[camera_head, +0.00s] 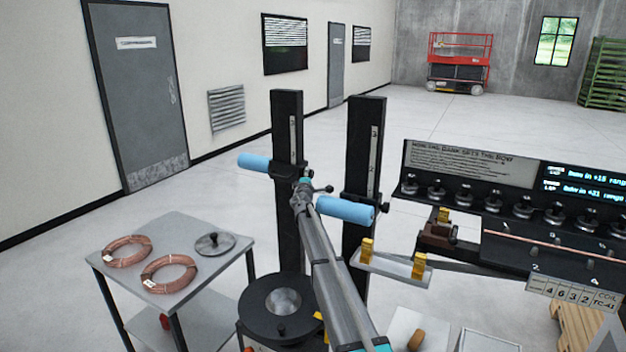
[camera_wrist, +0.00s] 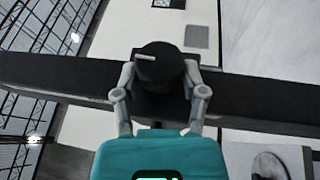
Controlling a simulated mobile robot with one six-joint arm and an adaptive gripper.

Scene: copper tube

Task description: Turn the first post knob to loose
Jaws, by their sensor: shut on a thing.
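Two black upright posts stand in the head view, a left post (camera_head: 287,140) and a right post (camera_head: 366,145), each with a pale scale strip. Each carries a blue roller: one on the left post (camera_head: 254,161), one on the right post (camera_head: 345,209). My gripper (camera_head: 303,188) reaches the left post at roller height and largely hides the knob there. In the wrist view my gripper (camera_wrist: 160,72) has its two grey fingers shut around the sides of a round black knob (camera_wrist: 160,62), which bears a short white mark. The black post (camera_wrist: 255,103) runs behind it.
A black round stand (camera_head: 281,308) sits below the arm. A black bench (camera_head: 490,222) with a row of knobs and displays stands at right.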

